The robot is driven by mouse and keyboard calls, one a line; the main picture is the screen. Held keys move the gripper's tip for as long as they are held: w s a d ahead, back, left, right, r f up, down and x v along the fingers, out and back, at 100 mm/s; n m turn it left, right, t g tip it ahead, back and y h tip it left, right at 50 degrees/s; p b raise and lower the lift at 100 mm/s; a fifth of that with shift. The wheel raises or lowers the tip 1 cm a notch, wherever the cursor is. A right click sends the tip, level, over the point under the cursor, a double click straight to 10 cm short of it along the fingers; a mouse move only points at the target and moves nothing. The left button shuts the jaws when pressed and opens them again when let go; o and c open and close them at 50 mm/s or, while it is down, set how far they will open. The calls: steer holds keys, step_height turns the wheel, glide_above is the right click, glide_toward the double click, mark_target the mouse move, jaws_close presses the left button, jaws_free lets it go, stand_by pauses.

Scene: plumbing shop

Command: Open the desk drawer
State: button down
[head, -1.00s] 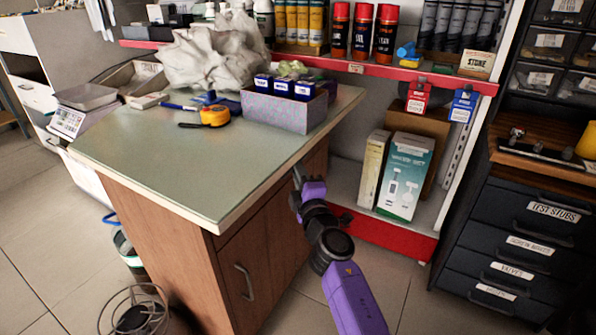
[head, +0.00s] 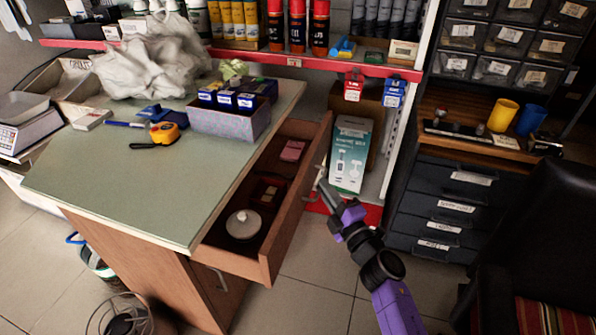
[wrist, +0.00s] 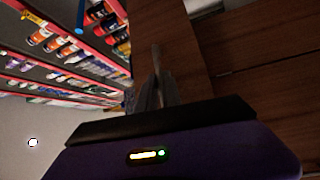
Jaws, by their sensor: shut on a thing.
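The desk drawer (head: 296,212) stands pulled well out from under the green-topped desk (head: 110,190). Its inside shows a round white-lidded item (head: 243,224), a pink item (head: 293,150) and a dark tray. My gripper (head: 321,183) is at the outer face of the drawer front, shut on the drawer handle; the handle is mostly hidden by the fingers. In the wrist view the fingers (wrist: 156,85) reach to the wooden drawer front (wrist: 168,35).
A cupboard door with a metal handle (head: 215,280) is below the drawer. A black chair (head: 545,235) and a dark drawer cabinet (head: 440,210) stand at the right. Shelves with cans (head: 297,25) are behind.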

steer(key=s+d+p, duration=0.2)
steer(key=d, duration=0.4)
steer(key=shift+s+d+p, duration=0.3)
steer(key=shift+d, duration=0.1)
steer(key=shift+f, duration=0.1)
steer(key=c, duration=1.5)
jaws_free()
steer(key=shift+d, duration=0.1)
steer(key=p+v, duration=0.2)
steer(key=v, duration=0.5)
steer(key=shift+s+d, duration=0.1)
steer(key=shift+s, duration=0.25)
